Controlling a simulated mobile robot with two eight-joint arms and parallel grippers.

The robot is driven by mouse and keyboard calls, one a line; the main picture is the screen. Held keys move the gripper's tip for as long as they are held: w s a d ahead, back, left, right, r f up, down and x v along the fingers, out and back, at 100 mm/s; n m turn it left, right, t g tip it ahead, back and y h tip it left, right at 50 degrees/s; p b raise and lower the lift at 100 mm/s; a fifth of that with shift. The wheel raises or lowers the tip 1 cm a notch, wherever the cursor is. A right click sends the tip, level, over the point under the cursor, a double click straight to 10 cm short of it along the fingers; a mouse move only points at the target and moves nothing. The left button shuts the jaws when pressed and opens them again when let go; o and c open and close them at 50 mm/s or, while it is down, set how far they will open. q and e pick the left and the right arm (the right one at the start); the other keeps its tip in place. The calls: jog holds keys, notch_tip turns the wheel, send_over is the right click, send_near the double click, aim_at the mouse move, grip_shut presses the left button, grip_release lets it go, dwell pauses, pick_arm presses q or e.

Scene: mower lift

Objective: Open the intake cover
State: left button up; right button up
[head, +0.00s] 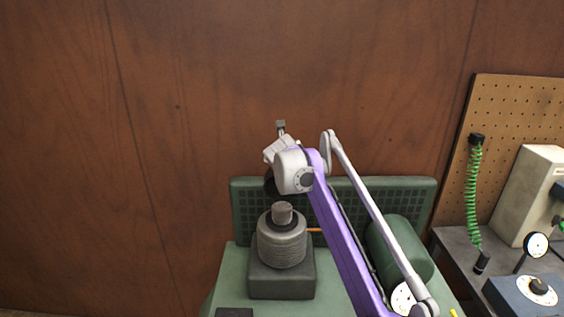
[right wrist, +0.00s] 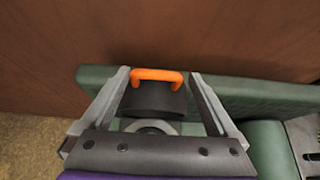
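The intake cover looks to be the dark rounded part with an orange handle (right wrist: 157,75) in the right wrist view; its dark body (right wrist: 152,100) lies below the handle. My right gripper (right wrist: 160,82) is open, with one grey finger on each side of the handle and visible gaps between. A dark shape just under that wrist cannot be identified with certainty. My left gripper is not in view.
The green machine bed (head: 232,262) carries a grey ribbed cylinder (head: 282,244) and a green cylinder (head: 410,245), with a green grilled panel (head: 420,190) behind. A wooden wall (head: 180,130) stands close behind. At right are a bench with instruments and a pegboard (head: 525,105). The left side is clear.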

jog(key=shift+d, duration=0.1)
jog(key=shift+f, duration=0.1)
jog(key=shift+s, duration=0.1)
jog(key=shift+s+a, duration=0.2)
jog(key=shift+s, duration=0.05)
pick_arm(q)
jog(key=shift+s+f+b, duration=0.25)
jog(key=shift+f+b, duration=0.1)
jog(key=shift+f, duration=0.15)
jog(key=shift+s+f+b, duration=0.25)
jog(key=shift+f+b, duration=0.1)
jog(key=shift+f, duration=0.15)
pick_arm(e)
jog(key=v, duration=1)
jog(key=shift+r, duration=0.25)
